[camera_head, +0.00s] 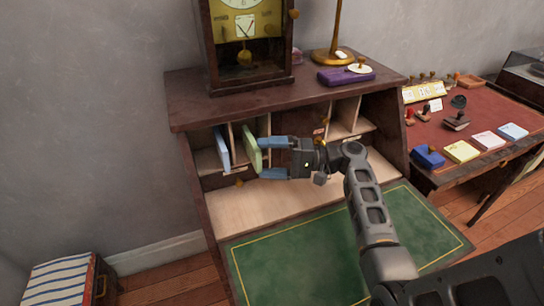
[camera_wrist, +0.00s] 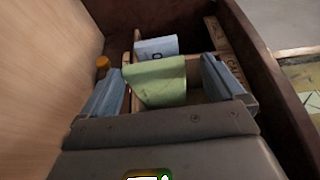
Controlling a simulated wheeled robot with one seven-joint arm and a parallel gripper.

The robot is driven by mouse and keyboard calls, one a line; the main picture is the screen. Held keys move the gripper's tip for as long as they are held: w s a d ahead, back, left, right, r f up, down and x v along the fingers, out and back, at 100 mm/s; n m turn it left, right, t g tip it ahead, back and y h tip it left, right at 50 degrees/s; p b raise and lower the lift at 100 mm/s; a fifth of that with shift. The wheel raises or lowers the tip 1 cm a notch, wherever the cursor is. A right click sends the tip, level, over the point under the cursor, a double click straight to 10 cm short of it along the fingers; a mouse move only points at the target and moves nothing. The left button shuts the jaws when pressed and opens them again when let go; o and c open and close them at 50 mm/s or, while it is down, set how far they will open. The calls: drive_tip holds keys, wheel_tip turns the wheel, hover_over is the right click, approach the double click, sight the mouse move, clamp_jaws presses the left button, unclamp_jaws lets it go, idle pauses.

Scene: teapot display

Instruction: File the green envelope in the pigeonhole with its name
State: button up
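The green envelope (camera_head: 252,149) stands on edge, slightly tilted, in the pigeonholes on the left of the desk (camera_head: 178,111), sticking out at the front. In the wrist view the green envelope (camera_wrist: 158,82) shows between my two blue fingers, with a gap to the right finger. My gripper (camera_head: 261,158) is spread open in front of the pigeonholes, its fingertips close to the envelope. A blue envelope (camera_head: 222,147) stands to its left; it also shows in the wrist view (camera_wrist: 157,48). Name strips by the slots are only partly readable.
Wooden dividers and a low shelf surround the envelopes closely. A clock (camera_head: 246,50), a lamp (camera_head: 332,55) and a purple box (camera_head: 345,77) stand on top. The green writing surface (camera_head: 290,260) is clear. A side table (camera_head: 480,115) holds stamps and coloured pads.

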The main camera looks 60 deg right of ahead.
drive_tip(key=shift+o, duration=0.2)
drive_tip(key=b+v, duration=0.1)
drive_tip(key=v, duration=0.7)
drive_tip(key=shift+w, duration=0.1)
drive_tip(key=shift+c, duration=0.4)
